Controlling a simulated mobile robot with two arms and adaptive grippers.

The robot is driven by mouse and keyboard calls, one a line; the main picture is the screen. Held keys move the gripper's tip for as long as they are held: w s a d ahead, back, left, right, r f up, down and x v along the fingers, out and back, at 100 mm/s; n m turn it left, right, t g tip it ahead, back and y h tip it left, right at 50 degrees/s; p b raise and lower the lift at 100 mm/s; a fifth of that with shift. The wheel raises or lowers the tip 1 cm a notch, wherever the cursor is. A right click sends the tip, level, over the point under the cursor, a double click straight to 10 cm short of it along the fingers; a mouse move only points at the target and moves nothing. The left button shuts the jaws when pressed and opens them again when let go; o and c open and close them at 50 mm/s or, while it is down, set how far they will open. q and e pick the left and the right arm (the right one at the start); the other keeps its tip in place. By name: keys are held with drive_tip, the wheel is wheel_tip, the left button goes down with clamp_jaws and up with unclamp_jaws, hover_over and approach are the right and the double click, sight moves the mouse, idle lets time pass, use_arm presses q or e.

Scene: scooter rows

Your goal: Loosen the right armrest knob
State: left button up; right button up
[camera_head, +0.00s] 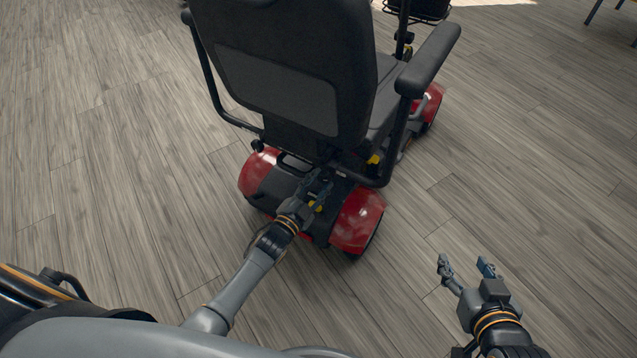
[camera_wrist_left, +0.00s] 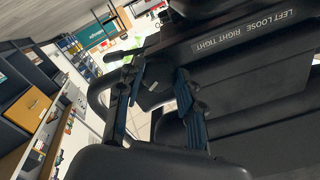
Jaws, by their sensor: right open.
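A mobility scooter with a black seat (camera_head: 285,75) and red rear fenders stands with its back to me in the head view. Its right armrest (camera_head: 430,60) is on the right, on a black tube that bends in under the seat. My left gripper (camera_head: 318,188) is low behind the seat, near the inner end of that tube. In the left wrist view, its fingers (camera_wrist_left: 155,82) stand apart with a dark part between them; I cannot tell whether they grip it. I cannot make out the right knob clearly. My right gripper (camera_head: 466,268) is open and empty over the floor.
A black bar with the label "LEFT LOOSE RIGHT TIGHT" (camera_wrist_left: 252,34) is close beside the left fingers. The left armrest tube (camera_head: 212,90) is across the seat. Wooden floor (camera_head: 540,200) is clear on both sides. Shelves (camera_wrist_left: 30,110) show far off in the wrist view.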

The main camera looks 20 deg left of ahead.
use_arm(q)
drive_tip(key=shift+o, duration=1.4)
drive_tip(key=shift+s, duration=0.1)
drive_tip(key=v, duration=1.1)
drive_tip(key=shift+s+a, duration=0.2)
drive_tip(key=shift+s, duration=0.2)
